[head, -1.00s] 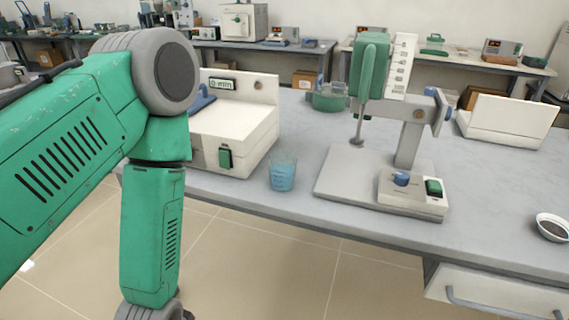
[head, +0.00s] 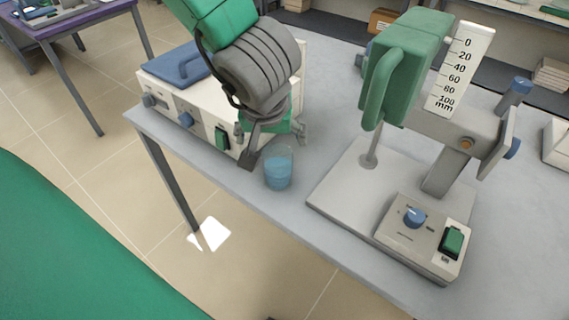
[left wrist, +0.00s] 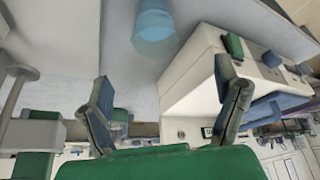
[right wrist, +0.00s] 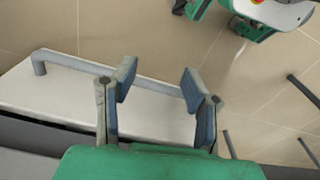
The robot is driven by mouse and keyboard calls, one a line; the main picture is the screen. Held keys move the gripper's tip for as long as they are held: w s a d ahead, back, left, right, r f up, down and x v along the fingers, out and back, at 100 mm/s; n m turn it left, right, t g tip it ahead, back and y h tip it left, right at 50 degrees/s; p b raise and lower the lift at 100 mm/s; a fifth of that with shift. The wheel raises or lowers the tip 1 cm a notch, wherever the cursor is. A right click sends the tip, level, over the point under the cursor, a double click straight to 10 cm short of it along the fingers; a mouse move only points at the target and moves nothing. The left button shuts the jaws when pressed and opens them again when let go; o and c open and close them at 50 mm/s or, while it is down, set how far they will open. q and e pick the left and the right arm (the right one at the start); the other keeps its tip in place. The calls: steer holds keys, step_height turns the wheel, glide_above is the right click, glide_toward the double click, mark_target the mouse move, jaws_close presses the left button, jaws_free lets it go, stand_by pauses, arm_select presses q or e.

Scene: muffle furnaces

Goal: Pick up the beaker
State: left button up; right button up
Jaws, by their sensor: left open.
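The beaker (head: 279,172) is clear and holds blue liquid. It stands upright on the grey bench (head: 330,150) in the head view, between a white box-shaped device and a stand. It also shows at the top of the left wrist view (left wrist: 153,22). My left gripper (head: 275,148) is open and empty, just behind and above the beaker, with its fingers spread. The beaker is beyond the fingertips in the left wrist view, not between them. My right gripper (right wrist: 158,82) shows only in its own wrist view. It is open and empty, in front of a drawer handle (right wrist: 100,65).
The white device (head: 185,105) with a blue lid stands close left of the beaker. A stirrer stand (head: 340,195) with a green head and a control box is close right. The bench's front edge is near the beaker. A purple table (head: 70,20) stands further left.

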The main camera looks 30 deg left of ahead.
arm_select(q)
steer(key=b, duration=0.2)
glide_toward(279, 158)
steer(key=s, duration=0.1)
steer(key=x, duration=0.2)
steer(key=b+x, duration=0.1)
steer(key=x, duration=0.1)
steer(key=b+x, duration=0.1)
steer(key=x, duration=0.1)
steer(key=shift+s+d+f, duration=0.1)
steer(key=shift+s+d, duration=0.1)
steer(key=shift+d, duration=0.2)
steer(key=shift+w+a+f, duration=0.1)
steer(key=shift+a+f, duration=0.05)
steer(key=shift+a, duration=0.15)
steer(key=c, duration=0.6)
steer(key=shift+d, duration=0.25)
steer(key=c, duration=0.8)
steer(key=shift+d, duration=0.2)
steer(key=shift+c, duration=0.2)
